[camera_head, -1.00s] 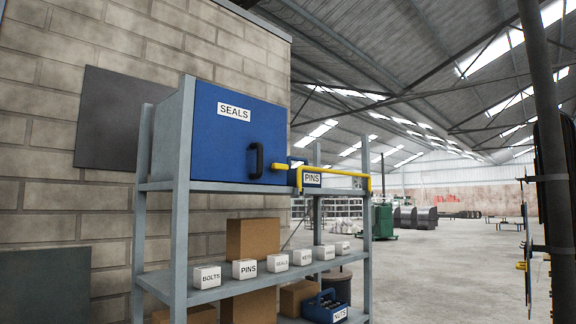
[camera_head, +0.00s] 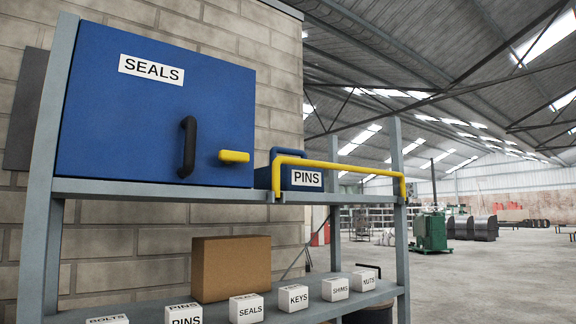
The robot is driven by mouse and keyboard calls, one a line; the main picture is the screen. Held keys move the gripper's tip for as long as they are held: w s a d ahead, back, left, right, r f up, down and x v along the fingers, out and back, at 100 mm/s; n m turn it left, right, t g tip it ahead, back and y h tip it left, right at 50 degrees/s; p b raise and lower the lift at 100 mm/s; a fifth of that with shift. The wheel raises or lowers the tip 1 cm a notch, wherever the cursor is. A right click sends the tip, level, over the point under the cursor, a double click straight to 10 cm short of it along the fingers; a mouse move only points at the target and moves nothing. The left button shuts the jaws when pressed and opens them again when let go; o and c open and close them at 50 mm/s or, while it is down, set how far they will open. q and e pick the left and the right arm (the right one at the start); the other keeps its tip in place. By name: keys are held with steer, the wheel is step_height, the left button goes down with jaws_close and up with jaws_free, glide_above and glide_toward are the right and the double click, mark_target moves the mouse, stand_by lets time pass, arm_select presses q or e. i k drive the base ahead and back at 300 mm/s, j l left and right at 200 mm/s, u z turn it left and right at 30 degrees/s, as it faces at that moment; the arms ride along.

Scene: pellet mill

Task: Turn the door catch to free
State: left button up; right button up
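A blue cabinet labelled SEALS (camera_head: 110,125) stands on the upper shelf at the left, its front door shut. A black upright handle (camera_head: 188,147) sits on the door's right half. The yellow door catch (camera_head: 234,157) is a short bar lying horizontally to the right of the handle, near the door's right edge. Neither of my grippers shows in the head view.
A yellow rail (camera_head: 345,167) runs along the upper shelf's front, right of the cabinet, before a blue bin labelled PINS (camera_head: 306,179). A cardboard box (camera_head: 231,268) and several small white labelled boxes (camera_head: 293,298) stand on the lower shelf. Open floor (camera_head: 470,285) lies to the right.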

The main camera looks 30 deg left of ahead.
mark_target(228, 157)
steer(key=i+l+u, duration=0.1)
steer(key=i+u, duration=0.15)
steer(key=i, duration=0.25)
steer(key=i+l+u, duration=0.15)
steer(key=i+u, duration=0.15)
steer(key=i, duration=0.2)
